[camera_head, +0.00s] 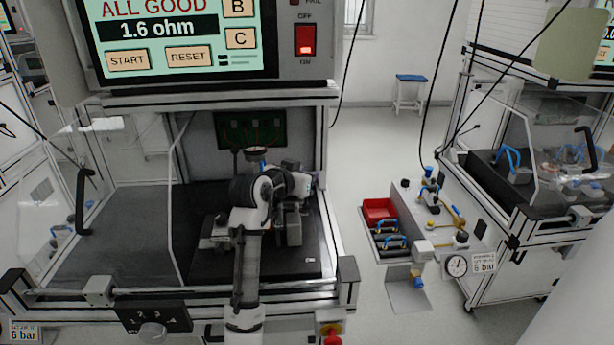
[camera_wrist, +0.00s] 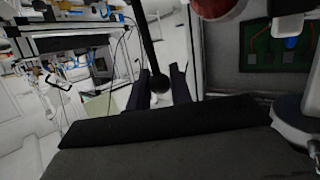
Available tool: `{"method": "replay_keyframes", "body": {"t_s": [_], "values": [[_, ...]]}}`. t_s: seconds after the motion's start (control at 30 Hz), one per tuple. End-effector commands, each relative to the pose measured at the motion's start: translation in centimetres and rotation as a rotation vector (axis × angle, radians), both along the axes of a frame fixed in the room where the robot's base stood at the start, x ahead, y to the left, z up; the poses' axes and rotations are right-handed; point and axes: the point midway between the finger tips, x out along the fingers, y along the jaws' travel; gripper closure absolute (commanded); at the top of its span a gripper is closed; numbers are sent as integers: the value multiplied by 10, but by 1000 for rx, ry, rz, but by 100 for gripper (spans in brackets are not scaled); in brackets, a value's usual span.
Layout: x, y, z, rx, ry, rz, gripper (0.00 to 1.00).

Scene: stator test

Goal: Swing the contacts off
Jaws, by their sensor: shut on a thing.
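The test station's screen (camera_head: 160,38) reads "ALL GOOD" and "1.6 ohm". My arm reaches into the open station, and my gripper (camera_head: 300,186) is at the right side of its bay, partly hidden by my own wrist. In the wrist view, the two dark fingers of my gripper (camera_wrist: 160,88) stand either side of a black lever with a ball knob (camera_wrist: 158,82). The contacts themselves are not clearly visible. A reddish round part (camera_wrist: 215,8) shows at the top of the wrist view; I cannot tell what it is. A green board (camera_head: 250,131) is on the bay's back wall.
A dark mat (camera_head: 120,235) covers the bay floor, clear on the left. A clear guard with a black handle (camera_head: 85,195) stands at the left. A red bin (camera_head: 380,210) and blue-handled parts are outside to the right. A lit red switch (camera_head: 305,40) is beside the screen.

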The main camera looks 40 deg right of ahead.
Motion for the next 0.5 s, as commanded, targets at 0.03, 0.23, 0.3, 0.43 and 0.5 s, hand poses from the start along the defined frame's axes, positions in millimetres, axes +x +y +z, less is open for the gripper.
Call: {"method": "replay_keyframes", "body": {"t_s": [0.03,0.23,0.3,0.43,0.5], "values": [[5,-1,0,-1,-1,5,100],[17,-7,-4,-3,-2,6,100],[20,-9,-5,-3,-3,7,100],[25,-11,-7,22,36,7,100],[26,-12,-9,38,60,7,100]]}}
